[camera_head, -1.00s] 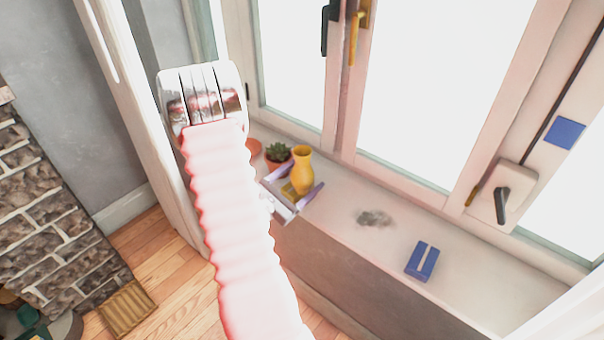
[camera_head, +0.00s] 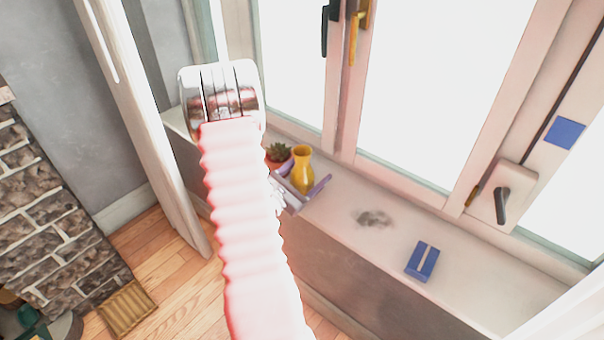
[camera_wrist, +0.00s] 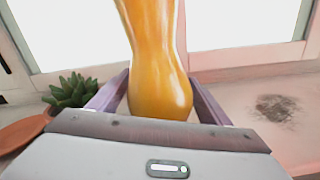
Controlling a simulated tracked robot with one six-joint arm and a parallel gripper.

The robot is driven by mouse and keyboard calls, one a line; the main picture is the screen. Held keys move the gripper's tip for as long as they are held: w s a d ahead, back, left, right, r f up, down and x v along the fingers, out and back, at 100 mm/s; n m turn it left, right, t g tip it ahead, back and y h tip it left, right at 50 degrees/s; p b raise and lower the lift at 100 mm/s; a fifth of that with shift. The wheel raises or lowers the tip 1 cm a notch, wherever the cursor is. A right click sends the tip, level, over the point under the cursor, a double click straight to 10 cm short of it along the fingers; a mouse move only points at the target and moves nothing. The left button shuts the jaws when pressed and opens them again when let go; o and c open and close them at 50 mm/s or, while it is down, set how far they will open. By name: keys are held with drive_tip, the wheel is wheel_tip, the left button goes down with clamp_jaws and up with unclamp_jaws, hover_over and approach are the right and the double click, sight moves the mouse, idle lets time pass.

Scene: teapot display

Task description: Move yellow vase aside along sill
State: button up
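The yellow vase (camera_head: 302,168) stands upright on the window sill (camera_head: 460,265), beside a potted succulent. In the wrist view the vase (camera_wrist: 158,60) fills the middle, its top cut off by the frame. My gripper (camera_head: 305,175) is open, with one finger on each side of the vase's lower body. In the head view a gap shows between the vase and the right finger. The wrist view shows the left finger very near the vase; contact there cannot be told.
The succulent (camera_head: 279,153) is close on the left, also in the wrist view (camera_wrist: 73,90), near an orange dish (camera_wrist: 22,132). To the right are a dark smudge (camera_head: 373,218) and a blue box (camera_head: 422,261). The window stands behind. Bare sill lies between these.

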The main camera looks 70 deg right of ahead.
drive_tip(key=c, duration=1.3)
drive_tip(key=shift+c, duration=0.2)
drive_tip(key=shift+r, duration=0.15)
wheel_tip(320, 180, up, 10)
idle(0.6)
